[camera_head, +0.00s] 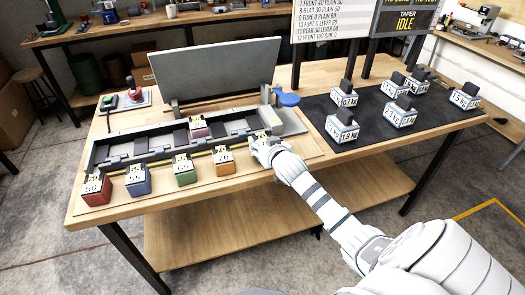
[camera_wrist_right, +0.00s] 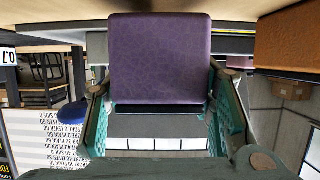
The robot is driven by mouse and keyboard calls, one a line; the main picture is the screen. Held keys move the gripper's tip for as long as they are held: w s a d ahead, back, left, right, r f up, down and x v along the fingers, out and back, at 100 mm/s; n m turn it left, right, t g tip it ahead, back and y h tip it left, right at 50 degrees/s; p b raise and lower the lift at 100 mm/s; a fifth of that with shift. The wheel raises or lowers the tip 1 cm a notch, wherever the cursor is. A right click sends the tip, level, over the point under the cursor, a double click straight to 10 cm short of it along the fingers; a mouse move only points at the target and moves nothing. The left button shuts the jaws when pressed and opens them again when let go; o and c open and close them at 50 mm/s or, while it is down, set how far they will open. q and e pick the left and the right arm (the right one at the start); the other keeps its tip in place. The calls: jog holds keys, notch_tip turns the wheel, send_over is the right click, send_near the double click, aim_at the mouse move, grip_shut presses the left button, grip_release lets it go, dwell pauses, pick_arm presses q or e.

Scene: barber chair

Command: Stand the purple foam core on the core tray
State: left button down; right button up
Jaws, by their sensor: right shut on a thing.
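The purple foam core (camera_wrist_right: 160,60) is between the two green fingers of my right gripper (camera_wrist_right: 165,108) in the right wrist view. The fingers press on its sides. In the head view my right gripper (camera_head: 262,142) is at the right end of the long grey fixture, beside the orange core, and hides most of the purple core. A thin wooden board (camera_head: 160,188), which looks like the core tray, carries a red core (camera_head: 96,190), a blue core (camera_head: 138,181), a green core (camera_head: 185,171) and an orange core (camera_head: 223,160) in a row. My left gripper is out of view.
The grey slotted fixture (camera_head: 120,152) lies behind the row, with a pinkish core (camera_head: 198,127) in it. A grey upright panel (camera_head: 215,75) stands behind. A blue knob (camera_head: 288,99) is near my gripper. Several labelled weights stand on a black mat (camera_head: 375,125) at the right.

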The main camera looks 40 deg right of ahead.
notch_tip(320, 180, down, 2)
jog(key=o, duration=1.2)
jog(key=shift+s+r, duration=0.15)
jog(key=shift+r, duration=0.05)
jog(key=p+v, duration=0.2)
jog(key=v, duration=0.9)
jog(key=shift+s+a+r+p, duration=0.1)
jog(key=shift+s+a+p, duration=0.1)
jog(key=shift+s+p, duration=0.15)
